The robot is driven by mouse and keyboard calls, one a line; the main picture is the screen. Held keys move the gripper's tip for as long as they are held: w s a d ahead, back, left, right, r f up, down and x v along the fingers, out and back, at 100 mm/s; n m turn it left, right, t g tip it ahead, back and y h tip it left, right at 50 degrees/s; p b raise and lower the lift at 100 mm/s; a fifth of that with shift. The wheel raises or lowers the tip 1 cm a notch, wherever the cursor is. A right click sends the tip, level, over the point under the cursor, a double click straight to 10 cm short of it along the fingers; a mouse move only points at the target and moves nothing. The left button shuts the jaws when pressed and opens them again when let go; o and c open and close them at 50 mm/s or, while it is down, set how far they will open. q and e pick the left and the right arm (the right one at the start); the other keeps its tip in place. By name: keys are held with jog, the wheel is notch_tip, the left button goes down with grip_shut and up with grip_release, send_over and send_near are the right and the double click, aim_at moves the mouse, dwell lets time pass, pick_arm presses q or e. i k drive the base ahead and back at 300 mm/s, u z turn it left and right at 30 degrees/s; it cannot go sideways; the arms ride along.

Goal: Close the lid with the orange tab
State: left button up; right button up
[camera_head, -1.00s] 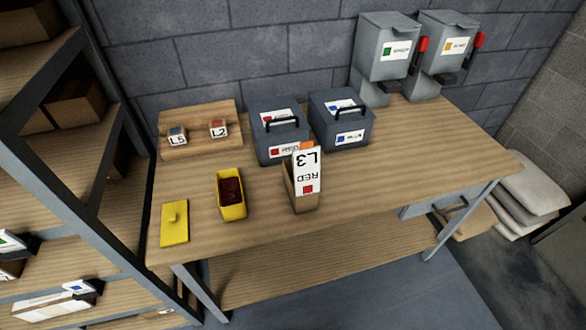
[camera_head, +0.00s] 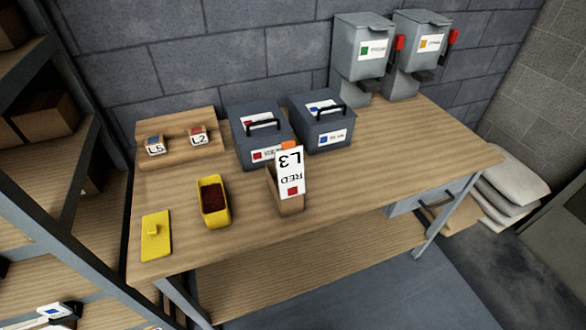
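An open cardboard box (camera_head: 289,205) stands on the workbench, near its front edge. Its raised white lid (camera_head: 291,172) reads "L3" and "RED" upside down and carries a red square. An orange tab (camera_head: 289,145) sits at the top end of this lid. The lid stands up, leaning slightly, and hides part of the grey box behind it. The inside of the cardboard box is mostly hidden. Neither of my grippers shows in the head view.
A yellow tub (camera_head: 213,202) with dark red contents and a yellow lid (camera_head: 156,236) lie to the left. Two grey handled boxes (camera_head: 262,133) (camera_head: 322,122) stand behind. Grey dispensers (camera_head: 361,62) stand at the back right. The workbench (camera_head: 400,150) is clear on the right.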

aim_at(289, 162)
jog(key=u, duration=1.25)
jog(key=k, duration=1.2)
jog(key=z, duration=1.8)
jog(key=i, duration=0.5)
